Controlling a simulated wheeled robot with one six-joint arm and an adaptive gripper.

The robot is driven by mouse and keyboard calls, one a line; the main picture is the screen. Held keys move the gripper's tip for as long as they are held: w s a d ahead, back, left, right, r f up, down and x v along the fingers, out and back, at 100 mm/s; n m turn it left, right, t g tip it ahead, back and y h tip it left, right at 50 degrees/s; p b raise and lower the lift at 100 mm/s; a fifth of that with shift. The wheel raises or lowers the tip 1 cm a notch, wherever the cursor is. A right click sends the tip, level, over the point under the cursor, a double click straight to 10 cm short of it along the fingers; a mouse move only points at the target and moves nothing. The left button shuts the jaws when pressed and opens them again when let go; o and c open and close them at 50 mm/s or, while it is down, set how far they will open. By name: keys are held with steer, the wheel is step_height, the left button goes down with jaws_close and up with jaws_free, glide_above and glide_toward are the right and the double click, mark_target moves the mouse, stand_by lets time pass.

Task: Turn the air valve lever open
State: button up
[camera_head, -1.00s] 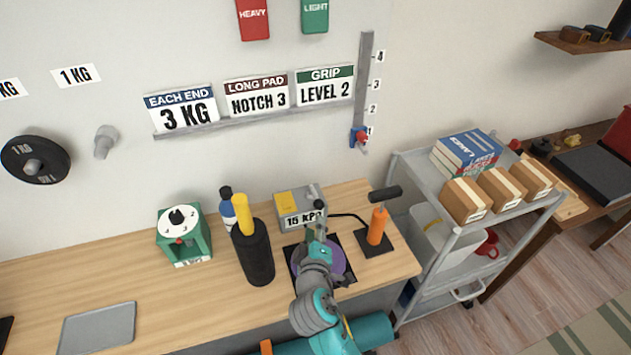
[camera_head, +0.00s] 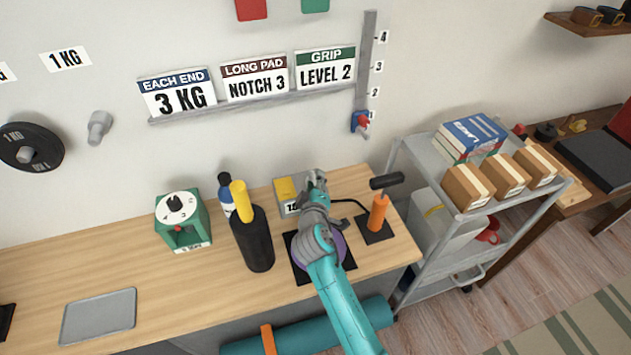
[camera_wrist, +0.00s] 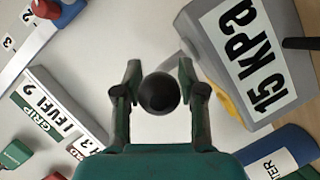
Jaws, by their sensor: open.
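The grey air valve box (camera_head: 288,208) stands at the back of the wooden bench, with a yellow part on top. Its "15 kPa" label (camera_wrist: 257,57) is large at the upper right in the wrist view. A dark round knob (camera_wrist: 159,93), seemingly the lever's end, shows between the fingers of my gripper (camera_wrist: 159,75). The fingers are apart on either side of the knob, with gaps visible. In the head view my gripper (camera_head: 316,180) is at the box's right side and hides the lever there.
A black cylinder with a yellow top (camera_head: 253,240) and a bottle (camera_head: 225,192) stand left of the box. A purple disc (camera_head: 333,248) lies under my arm. The green dial box (camera_head: 183,222) is further left.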

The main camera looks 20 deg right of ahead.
steer(key=shift+w+d+f, duration=0.1)
steer(key=shift+w, duration=0.1)
jaws_close()
